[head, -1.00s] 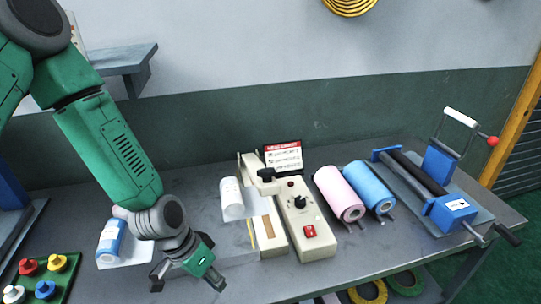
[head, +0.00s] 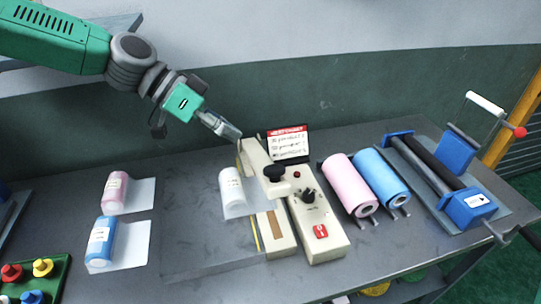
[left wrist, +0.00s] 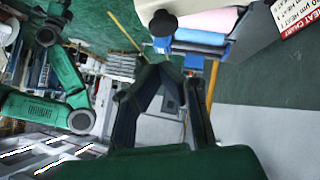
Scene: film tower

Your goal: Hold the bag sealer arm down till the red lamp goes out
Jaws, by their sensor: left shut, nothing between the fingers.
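The bag sealer (head: 318,228) is a cream box on the bench, with a dial and a red switch. Its arm (head: 256,157) carries a black knob (head: 275,172) at its front end and stands over the sealing bed. A small red lamp (head: 297,174) is on the box; I cannot tell if it is lit. A white bag with a label (head: 231,185) lies at the bed's left side. My left gripper (head: 232,131) is shut and empty, in the air behind and left of the knob, apart from it. The knob also shows in the left wrist view (left wrist: 163,22). My right gripper is out of view.
A heat chart (head: 288,144) stands behind the sealer. Pink (head: 347,183) and blue (head: 381,177) rolls and a blue roller device (head: 468,207) are to the right. Pink and blue bags (head: 100,242) lie left.

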